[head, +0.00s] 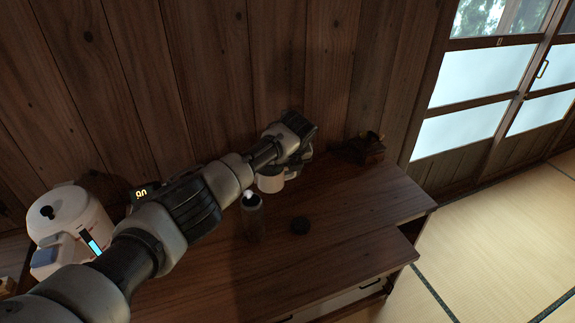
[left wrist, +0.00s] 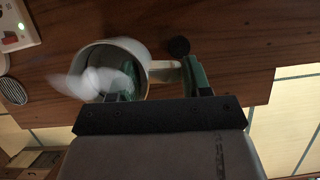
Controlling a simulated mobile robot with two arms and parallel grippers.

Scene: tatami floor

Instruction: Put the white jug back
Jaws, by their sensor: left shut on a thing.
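The white jug (head: 270,182) is at my left gripper (head: 296,164) over the dark wooden cabinet top in the head view. In the left wrist view the jug (left wrist: 148,60) shows its open mouth, with its handle pointing right. My left gripper (left wrist: 162,78) is shut on it, with one green-padded finger at the jug's mouth and the other beyond the handle. A blurred whitish shape covers part of the mouth. I cannot tell whether the jug touches the cabinet top. My right gripper is not in view.
The cabinet top (head: 350,210) is clear toward the right. A dark bottle (head: 252,218) and a small round black thing (head: 300,225) stand near the jug. A dark wooden object (head: 366,148) is by the wall. A white electric pot (head: 88,212) stands at left.

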